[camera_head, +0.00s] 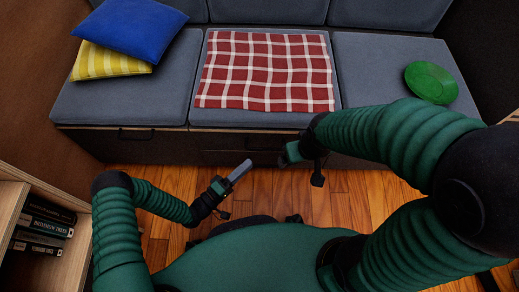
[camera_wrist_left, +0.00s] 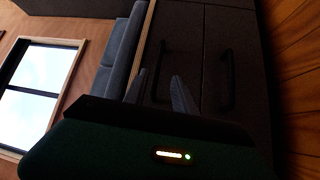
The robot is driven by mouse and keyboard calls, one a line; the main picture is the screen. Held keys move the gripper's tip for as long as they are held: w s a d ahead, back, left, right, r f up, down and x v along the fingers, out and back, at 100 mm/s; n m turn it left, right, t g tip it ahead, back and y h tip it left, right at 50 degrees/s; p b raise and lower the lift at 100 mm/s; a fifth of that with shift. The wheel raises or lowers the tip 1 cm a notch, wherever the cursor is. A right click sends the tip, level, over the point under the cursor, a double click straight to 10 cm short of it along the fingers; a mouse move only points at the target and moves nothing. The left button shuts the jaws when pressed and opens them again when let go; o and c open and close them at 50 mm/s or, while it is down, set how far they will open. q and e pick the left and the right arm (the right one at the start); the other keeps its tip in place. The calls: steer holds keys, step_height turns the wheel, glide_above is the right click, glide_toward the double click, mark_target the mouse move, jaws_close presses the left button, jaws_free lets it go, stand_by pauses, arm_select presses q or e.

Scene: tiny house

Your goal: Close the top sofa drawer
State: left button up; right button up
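The sofa's dark drawer front (camera_head: 235,143) lies under the middle seat, partly hidden by my right arm. In the left wrist view, turned sideways, two drawer fronts show, with one dark handle (camera_wrist_left: 157,72) nearer the seat edge and another handle (camera_wrist_left: 227,80) farther from it. How far the top drawer stands out is hard to tell. My left gripper (camera_head: 240,171) is in front of the drawers, and its fingers (camera_wrist_left: 160,92) are apart with nothing between them. My right gripper (camera_head: 288,156) is close to the sofa front, right of the left one; its finger gap is unclear.
A checked red blanket (camera_head: 265,80), blue pillow (camera_head: 130,25), yellow striped pillow (camera_head: 105,62) and green round object (camera_head: 431,82) lie on the seats. A bookshelf (camera_head: 10,210) stands at left. Wooden floor (camera_head: 170,180) is open between the sofa and me.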

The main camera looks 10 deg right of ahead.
arm_select(q)
steer(key=p+v, duration=0.1)
steer(key=v, duration=0.5)
steer(key=shift+s+a, duration=0.2)
steer(key=shift+a, duration=0.15)
steer(key=shift+w, duration=0.1)
